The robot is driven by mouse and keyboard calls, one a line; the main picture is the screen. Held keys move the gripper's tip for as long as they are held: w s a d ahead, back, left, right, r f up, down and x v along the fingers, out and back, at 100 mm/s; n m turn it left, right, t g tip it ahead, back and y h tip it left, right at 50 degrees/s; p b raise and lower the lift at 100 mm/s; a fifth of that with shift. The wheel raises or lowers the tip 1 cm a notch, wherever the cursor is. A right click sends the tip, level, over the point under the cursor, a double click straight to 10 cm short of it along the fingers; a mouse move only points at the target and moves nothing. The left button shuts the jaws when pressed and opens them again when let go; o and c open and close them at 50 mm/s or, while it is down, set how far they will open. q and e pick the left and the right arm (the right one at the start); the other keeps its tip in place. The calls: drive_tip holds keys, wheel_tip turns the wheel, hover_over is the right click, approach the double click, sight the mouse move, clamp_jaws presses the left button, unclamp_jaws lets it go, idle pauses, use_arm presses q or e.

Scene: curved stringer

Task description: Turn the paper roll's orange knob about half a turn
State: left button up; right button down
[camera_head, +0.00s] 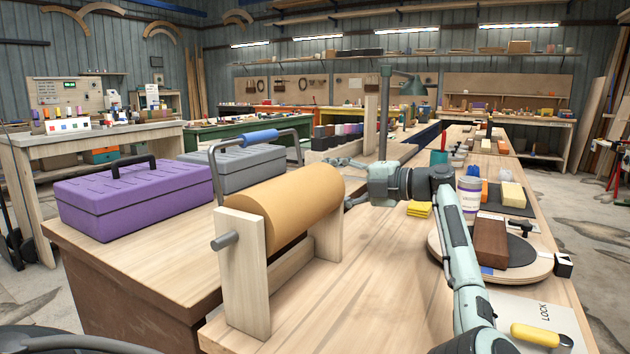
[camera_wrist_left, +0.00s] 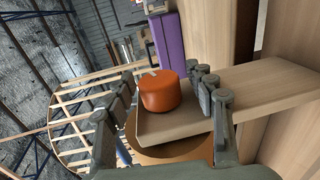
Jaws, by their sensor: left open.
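The tan paper roll (camera_head: 290,205) lies between two pale wooden uprights (camera_head: 243,270) on the bench, with a grey rod end at its near side. The orange knob is hidden in the head view. In the left wrist view the orange knob (camera_wrist_left: 160,92) stands out from the stand's pale wood (camera_wrist_left: 255,92), with part of the brown roll (camera_wrist_left: 175,150) below. My left gripper (camera_head: 345,182) is at the roll's far end in the head view. Its open fingers (camera_wrist_left: 160,74) lie on either side of the knob in the wrist view; contact is not clear. My right gripper is not in view.
A purple toolbox (camera_head: 130,200) and a grey toolbox (camera_head: 235,168) stand left of the roll. A round board (camera_head: 445,262) with a brown block (camera_head: 490,242) is on the right. Yellow pads (camera_head: 419,209) lie behind my arm.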

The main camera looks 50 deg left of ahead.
use_arm(q)
drive_tip(key=x, duration=0.3)
drive_tip(key=shift+a, duration=0.1)
drive_tip(key=shift+c, duration=0.6)
clamp_jaws()
